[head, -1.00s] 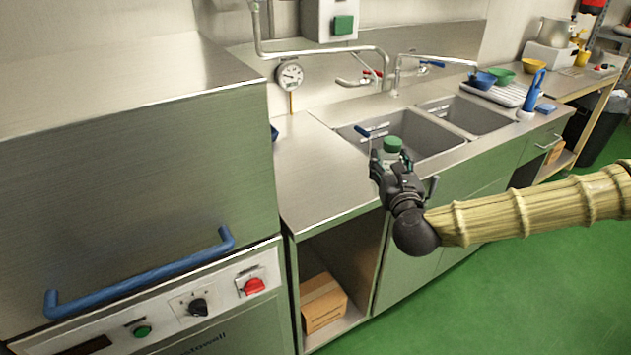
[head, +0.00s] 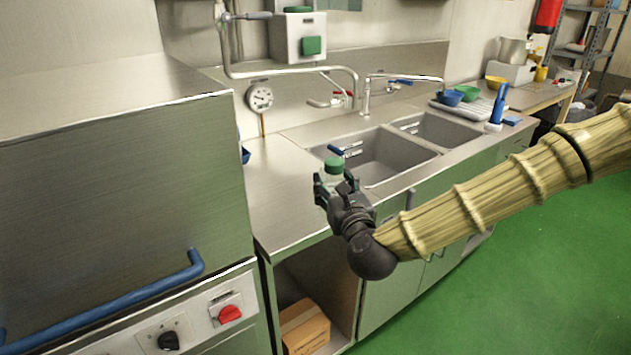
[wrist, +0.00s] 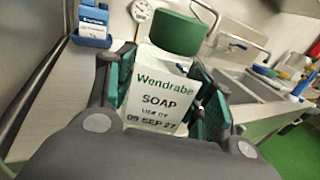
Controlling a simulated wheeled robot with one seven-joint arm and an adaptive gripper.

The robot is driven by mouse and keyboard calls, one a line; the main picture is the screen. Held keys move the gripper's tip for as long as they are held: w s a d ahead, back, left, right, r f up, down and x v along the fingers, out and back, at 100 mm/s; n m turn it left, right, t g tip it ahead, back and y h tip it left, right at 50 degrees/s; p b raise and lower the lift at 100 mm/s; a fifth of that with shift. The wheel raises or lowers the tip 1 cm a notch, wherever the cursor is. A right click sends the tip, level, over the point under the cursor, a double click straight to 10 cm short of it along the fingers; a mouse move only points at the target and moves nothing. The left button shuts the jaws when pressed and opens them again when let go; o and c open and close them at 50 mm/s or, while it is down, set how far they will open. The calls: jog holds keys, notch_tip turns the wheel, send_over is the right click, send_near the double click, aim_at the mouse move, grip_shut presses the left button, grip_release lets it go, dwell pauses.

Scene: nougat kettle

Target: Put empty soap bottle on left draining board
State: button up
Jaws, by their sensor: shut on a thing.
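The soap bottle (wrist: 157,90) is clear with a green cap and a white label reading "Wendrabe SOAP". My gripper (head: 335,180) is shut on it, with the green-padded fingers on both sides of the bottle in the wrist view. In the head view only the green cap (head: 334,165) and a little of the bottle show. The bottle is above the right part of the left draining board (head: 275,195), near its front edge and the left sink basin. The gap beneath it is hard to judge. The bottle's base is hidden by my gripper.
Two sink basins (head: 385,160) lie to the right. The steel dishwasher hood (head: 120,180) stands at the left. A blue holder with a bottle (wrist: 92,22) is by the back wall. Most of the left board is clear. A cardboard box (head: 305,328) sits on the shelf below.

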jog(key=shift+w+a+f+p, duration=0.35)
jog(key=shift+w+a+f, duration=0.3)
jog(key=shift+w, duration=0.7)
jog(key=shift+w+a+f+p, duration=0.4)
jog(key=shift+w+a+f, duration=0.3)
jog(key=shift+w, duration=0.7)
jog(key=shift+w+a+f+p, duration=0.45)
jog(key=shift+w+f, duration=0.3)
jog(key=shift+w, duration=0.6)
jog(key=shift+f, duration=0.15)
jog(key=o, duration=1)
